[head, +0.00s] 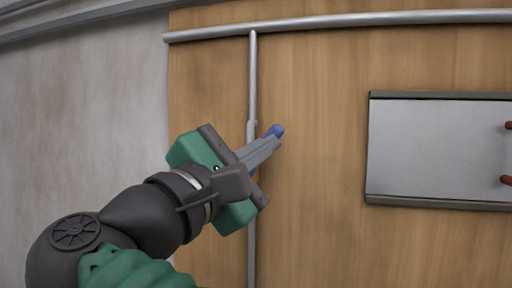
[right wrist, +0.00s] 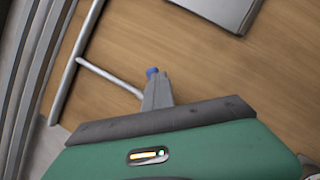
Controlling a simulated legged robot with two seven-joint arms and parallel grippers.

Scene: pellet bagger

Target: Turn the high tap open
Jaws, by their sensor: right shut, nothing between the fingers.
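The tap's blue handle (head: 274,131) shows at the vertical grey pipe (head: 252,80) on the wooden panel. My right gripper (head: 276,143) is shut and empty, its fingertips right by the blue handle. I cannot tell whether they touch it. In the right wrist view the blue handle (right wrist: 152,72) shows just past the tips of the right gripper (right wrist: 155,80). The tap's body is mostly hidden behind the fingers. My left gripper is in neither view.
A horizontal grey pipe (head: 350,20) runs along the top of the wooden panel (head: 320,130). A pale metal plate (head: 435,150) with dark edges and red parts (head: 507,180) is on the right. A grey wall (head: 90,110) is on the left. The panel between tap and plate is bare.

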